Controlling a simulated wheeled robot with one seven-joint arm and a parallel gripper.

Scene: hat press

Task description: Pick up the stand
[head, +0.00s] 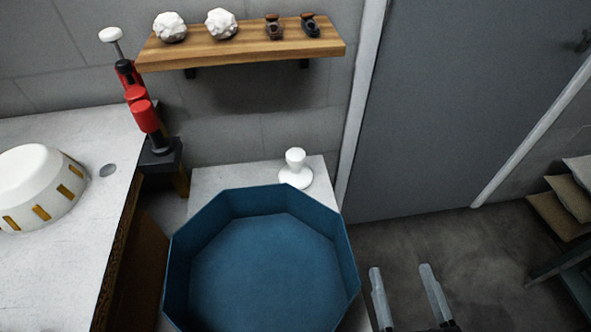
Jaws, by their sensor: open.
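A small white stand (295,169) with a round flat base and a cup-like top stands upright on a light grey surface, just behind the blue octagonal tub. My gripper (402,272) shows at the bottom of the head view, right of the tub. Its two fingers are apart with nothing between them. It is in front of and to the right of the stand, not touching it.
The blue tub (343,235) fills the front of the low surface. A wooden shelf (243,45) with small items hangs above. A red press (146,115) and a white counter (75,257) are at left. A grey door (440,110) is behind, with open floor before it.

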